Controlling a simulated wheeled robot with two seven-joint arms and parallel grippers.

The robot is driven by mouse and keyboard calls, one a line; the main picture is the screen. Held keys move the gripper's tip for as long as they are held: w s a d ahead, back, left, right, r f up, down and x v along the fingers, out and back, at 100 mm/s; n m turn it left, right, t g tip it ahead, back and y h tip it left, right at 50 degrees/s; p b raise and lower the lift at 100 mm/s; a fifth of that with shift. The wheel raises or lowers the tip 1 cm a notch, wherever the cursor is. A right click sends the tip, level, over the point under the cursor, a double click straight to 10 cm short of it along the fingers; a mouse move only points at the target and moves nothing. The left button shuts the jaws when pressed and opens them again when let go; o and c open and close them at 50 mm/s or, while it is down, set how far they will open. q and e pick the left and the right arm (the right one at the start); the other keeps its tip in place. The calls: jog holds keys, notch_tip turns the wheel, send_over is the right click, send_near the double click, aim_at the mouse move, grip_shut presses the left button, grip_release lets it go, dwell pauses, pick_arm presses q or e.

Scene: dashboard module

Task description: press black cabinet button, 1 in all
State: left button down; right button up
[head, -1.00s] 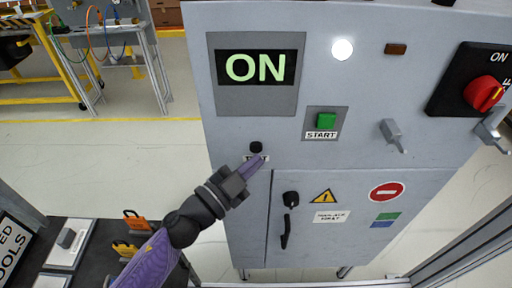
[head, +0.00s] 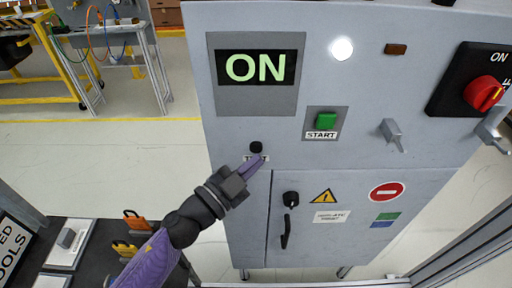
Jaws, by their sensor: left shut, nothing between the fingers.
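The black button (head: 256,147) is a small round knob on the front of the grey cabinet (head: 225,150), below the display and above a small label. My left gripper (head: 259,160) reaches in from the lower left, shut and empty. Its purple fingertips lie just below the button and cover part of the label. I cannot tell whether the tips touch the cabinet face. The display (head: 255,67) reads ON in green. My right gripper is not in view.
The cabinet also has a green START button (head: 326,121), a lit white lamp (head: 342,49), a red rotary switch (head: 484,93), a grey lever (head: 392,132) and a black door handle (head: 286,230). A dark table (head: 98,250) with orange-handled items stands at lower left.

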pick_arm(q)
jog(key=shift+w, duration=0.15)
jog(key=shift+w, duration=0.25)
jog(key=shift+w, duration=0.4)
dwell(1.0)
jog(key=shift+s, duration=0.1)
jog(key=shift+s+p, duration=0.4)
jog(key=shift+s, duration=0.3)
jog(key=s+p, duration=0.1)
jog(key=s, duration=0.4)
